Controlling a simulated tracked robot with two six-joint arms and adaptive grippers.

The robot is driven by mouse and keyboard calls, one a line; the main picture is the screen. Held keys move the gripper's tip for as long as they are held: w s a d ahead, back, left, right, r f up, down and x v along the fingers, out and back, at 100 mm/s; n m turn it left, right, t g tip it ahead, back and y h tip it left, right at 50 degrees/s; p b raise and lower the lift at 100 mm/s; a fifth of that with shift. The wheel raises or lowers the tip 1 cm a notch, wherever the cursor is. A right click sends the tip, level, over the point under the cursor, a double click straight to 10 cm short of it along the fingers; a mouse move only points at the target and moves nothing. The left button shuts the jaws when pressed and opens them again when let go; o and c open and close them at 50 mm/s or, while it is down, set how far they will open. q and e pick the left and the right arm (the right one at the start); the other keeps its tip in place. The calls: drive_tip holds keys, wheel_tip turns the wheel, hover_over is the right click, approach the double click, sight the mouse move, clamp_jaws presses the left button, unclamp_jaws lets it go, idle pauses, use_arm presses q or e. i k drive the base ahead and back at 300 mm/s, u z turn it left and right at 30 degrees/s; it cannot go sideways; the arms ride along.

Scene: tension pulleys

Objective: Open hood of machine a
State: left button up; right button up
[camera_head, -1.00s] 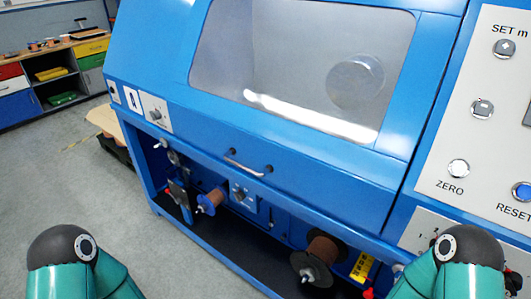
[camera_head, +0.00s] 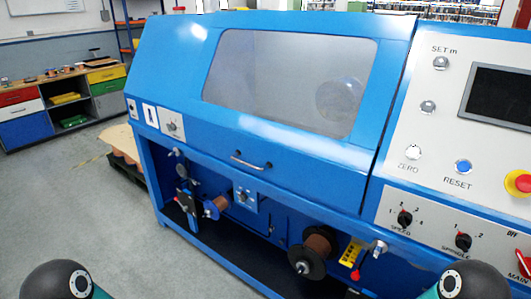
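The blue machine (camera_head: 290,166) fills the middle of the head view. Its blue hood (camera_head: 190,80) is down, with a large clear window (camera_head: 285,85) in it. A metal bar handle (camera_head: 249,163) sits on the hood's lower front edge. My two arms show only as dark rounded joints with teal parts at the bottom left and bottom right corners. Both grippers are out of view, and nothing of mine touches the handle.
A control panel (camera_head: 460,130) with knobs and a red stop button (camera_head: 519,183) is at the right. Copper wire spools (camera_head: 318,246) sit in the open bay below the hood. A workbench (camera_head: 62,97) with coloured drawers stands at the far left. Grey floor (camera_head: 75,205) is clear at left.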

sight(333, 171)
drive_tip(key=u, duration=0.3)
drive_tip(key=i, duration=0.95)
drive_tip(key=z, duration=0.9)
drive_tip(key=k, duration=1)
drive_tip(key=u, duration=0.5)
drive_tip(key=i, duration=0.85)
drive_tip(key=u, duration=0.05)
